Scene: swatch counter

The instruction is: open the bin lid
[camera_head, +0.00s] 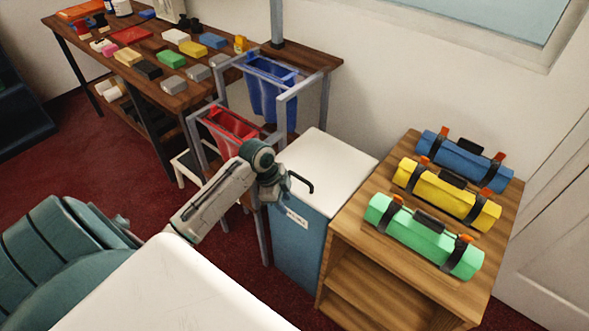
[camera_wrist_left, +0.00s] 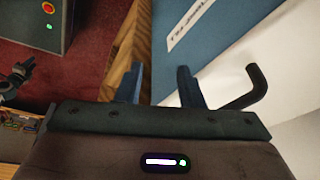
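The bin (camera_head: 298,245) has a blue body and a white lid (camera_head: 325,155), which lies closed on top. A black bent handle (camera_head: 303,182) stands out at the lid's front edge. My left gripper (camera_head: 281,186) is at the bin's upper front, just left of the handle. In the left wrist view my left gripper's fingers (camera_wrist_left: 161,86) are apart with nothing between them. The handle (camera_wrist_left: 250,90) is to the right of both fingers there, outside the gap. The blue bin front with its label (camera_wrist_left: 190,25) is beyond the fingers.
A wooden shelf unit (camera_head: 345,235) with blue, yellow and green rolls stands close at the bin's right. A metal frame holding red (camera_head: 230,130) and blue (camera_head: 270,90) bags stands behind left. A long table (camera_head: 325,62) with coloured blocks is at the back.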

